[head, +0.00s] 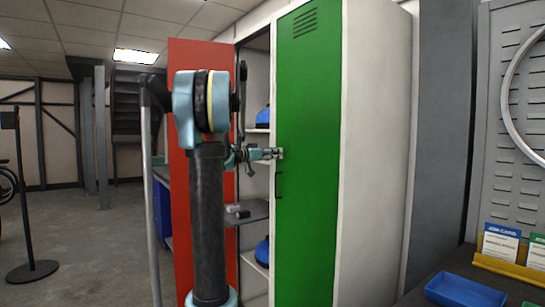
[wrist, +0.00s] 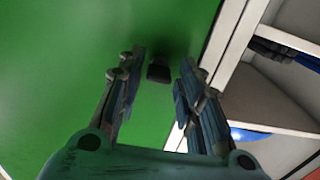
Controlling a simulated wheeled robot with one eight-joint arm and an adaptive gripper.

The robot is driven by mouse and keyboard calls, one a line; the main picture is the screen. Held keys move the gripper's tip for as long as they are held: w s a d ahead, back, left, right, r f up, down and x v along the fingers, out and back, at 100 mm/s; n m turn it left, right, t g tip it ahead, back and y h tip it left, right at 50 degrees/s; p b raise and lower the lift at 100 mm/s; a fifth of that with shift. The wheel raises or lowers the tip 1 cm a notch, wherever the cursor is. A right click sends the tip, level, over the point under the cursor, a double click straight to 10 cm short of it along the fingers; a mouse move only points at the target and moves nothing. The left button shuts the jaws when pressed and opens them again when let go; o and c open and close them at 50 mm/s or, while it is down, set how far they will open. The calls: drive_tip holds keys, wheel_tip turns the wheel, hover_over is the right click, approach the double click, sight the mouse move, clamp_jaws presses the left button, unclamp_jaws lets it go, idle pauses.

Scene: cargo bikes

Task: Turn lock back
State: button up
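The green locker door (head: 310,155) is closed, with a small lock (head: 280,153) near its left edge. My gripper (head: 268,154) reaches in from the left at the lock's height, its tips close to it. In the wrist view my gripper (wrist: 164,62) is open, its two fingers apart. A small dark lock knob (wrist: 158,72) on the green door (wrist: 60,60) shows between the fingertips. Contact is not visible on either side. The knob's exact turn angle is hard to tell.
A red locker door (head: 200,210) stands open at the left, with shelves (head: 250,212) holding blue items behind my arm. A dark handle (head: 278,186) is below the lock. A counter with a blue tray (head: 465,292) stands at the right.

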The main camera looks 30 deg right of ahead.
clamp_jaws()
drive_tip(key=n, duration=1.7)
drive_tip(key=shift+w+a+f+n, duration=0.15)
drive_tip(key=shift+w+n, duration=0.1)
drive_tip(key=shift+n, duration=0.15)
idle(0.5)
drive_tip(key=o, duration=0.5)
unclamp_jaws()
